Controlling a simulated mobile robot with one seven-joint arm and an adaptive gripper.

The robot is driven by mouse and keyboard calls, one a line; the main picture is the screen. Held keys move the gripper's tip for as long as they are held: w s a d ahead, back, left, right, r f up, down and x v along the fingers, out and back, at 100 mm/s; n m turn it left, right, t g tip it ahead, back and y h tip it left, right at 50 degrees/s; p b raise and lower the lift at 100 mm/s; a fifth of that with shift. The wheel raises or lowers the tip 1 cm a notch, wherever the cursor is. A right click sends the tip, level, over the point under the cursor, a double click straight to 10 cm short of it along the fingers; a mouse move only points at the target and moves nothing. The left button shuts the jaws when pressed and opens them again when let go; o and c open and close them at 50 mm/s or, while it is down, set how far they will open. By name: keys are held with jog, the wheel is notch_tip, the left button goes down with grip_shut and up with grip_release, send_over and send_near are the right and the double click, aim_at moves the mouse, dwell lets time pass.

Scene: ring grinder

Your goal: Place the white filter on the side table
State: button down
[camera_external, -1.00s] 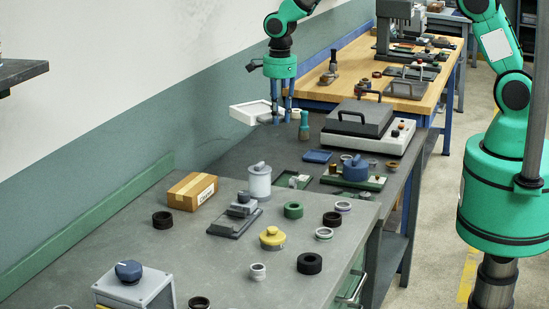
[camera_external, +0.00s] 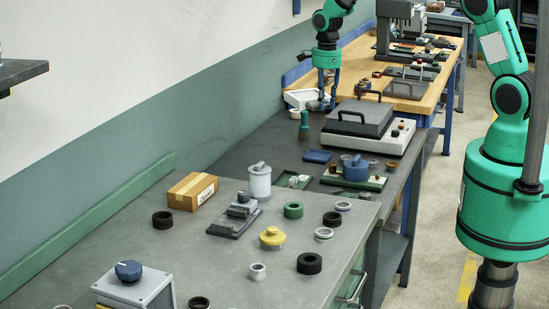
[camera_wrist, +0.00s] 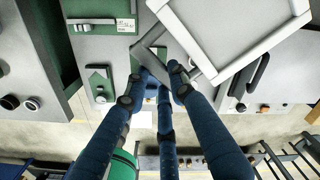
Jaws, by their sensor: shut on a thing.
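The white filter (camera_external: 300,97) is a flat, square white frame with a pale grey panel. It also shows large in the wrist view (camera_wrist: 292,22), at the upper right. My gripper (camera_external: 327,95) is shut on a grey tab at the filter's edge; the wrist view shows its blue fingers (camera_wrist: 160,82) closed around that tab. In the external view the filter is partly behind the fingers, above where the dark grey bench and the wooden table (camera_external: 420,95) meet. I cannot tell which table is the side table.
A green-topped bottle (camera_external: 304,122) stands just below my gripper. A grey press machine (camera_external: 360,125) is to the right. A blue tray (camera_external: 317,156) lies nearer. The near grey bench (camera_external: 130,235) holds several rings and a cardboard box (camera_external: 192,190).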

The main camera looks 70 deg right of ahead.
jog(key=f, duration=1.6)
jog(key=shift+w+f, duration=0.2)
jog(key=shift+f, duration=0.15)
jog(key=shift+w, duration=0.15)
send_over(289, 160)
jog(key=shift+f, duration=0.75)
jog(key=shift+a, duration=0.1)
jog(key=shift+f, duration=1.75)
